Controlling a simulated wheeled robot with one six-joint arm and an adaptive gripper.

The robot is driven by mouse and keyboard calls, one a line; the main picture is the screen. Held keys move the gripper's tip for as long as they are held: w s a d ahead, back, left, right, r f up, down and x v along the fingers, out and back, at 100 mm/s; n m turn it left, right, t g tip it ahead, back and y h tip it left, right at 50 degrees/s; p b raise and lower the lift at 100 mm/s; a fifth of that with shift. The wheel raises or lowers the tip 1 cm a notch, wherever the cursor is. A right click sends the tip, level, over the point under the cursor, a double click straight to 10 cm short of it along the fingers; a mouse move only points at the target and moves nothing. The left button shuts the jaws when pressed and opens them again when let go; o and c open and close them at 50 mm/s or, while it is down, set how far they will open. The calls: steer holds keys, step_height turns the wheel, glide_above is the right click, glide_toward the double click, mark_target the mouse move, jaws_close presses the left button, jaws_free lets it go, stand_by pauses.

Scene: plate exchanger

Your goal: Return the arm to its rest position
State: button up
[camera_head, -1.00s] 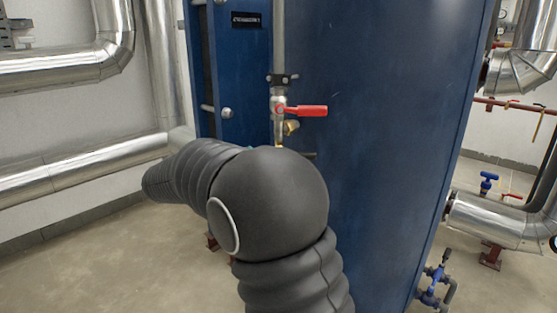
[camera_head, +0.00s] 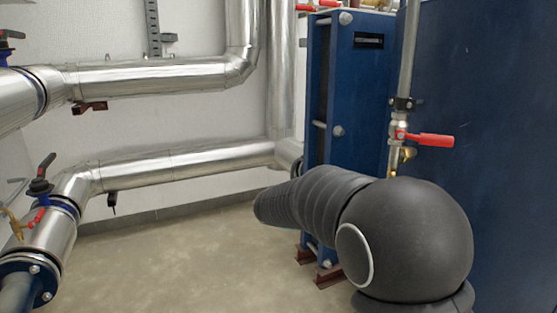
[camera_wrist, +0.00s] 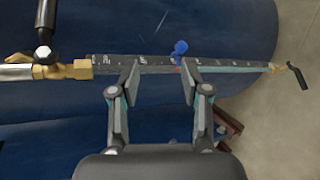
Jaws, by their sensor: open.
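My gripper (camera_wrist: 160,70) shows in the wrist view. Its two fingers stand apart with nothing held between them. Beyond the fingertips a dark bar with white scale marks (camera_wrist: 145,64) crosses the picture. It has brass fittings at its ends and a small blue knob (camera_wrist: 180,47) near its middle. I cannot tell how far the fingertips are from the bar. In the head view my grey, ribbed arm is bent in front of the blue plate exchanger (camera_head: 350,100); my gripper is hidden there.
A valve with a red lever (camera_head: 430,140) is on a vertical pipe just above my arm. Large silver pipes (camera_head: 150,78) run along the left wall. A flanged pipe (camera_head: 40,240) with a black-handled valve is at the lower left. The floor (camera_head: 180,265) between is clear.

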steer(key=s+a+f+y+p, duration=0.1)
steer(key=s+a+f+y, duration=0.15)
steer(key=s+y, duration=0.4)
steer(key=s+a+f+y+p, duration=0.2)
steer(key=s+f+y, duration=0.1)
steer(key=s, duration=0.6)
steer(key=s+r+m+t+y+p, duration=0.4)
steer(key=s+r, duration=0.5)
steer(key=s, duration=0.2)
steer(key=shift+s+r+m, duration=0.2)
steer(key=shift+s+m, duration=0.1)
steer(key=shift+s, duration=0.05)
steer(key=shift+a, duration=0.1)
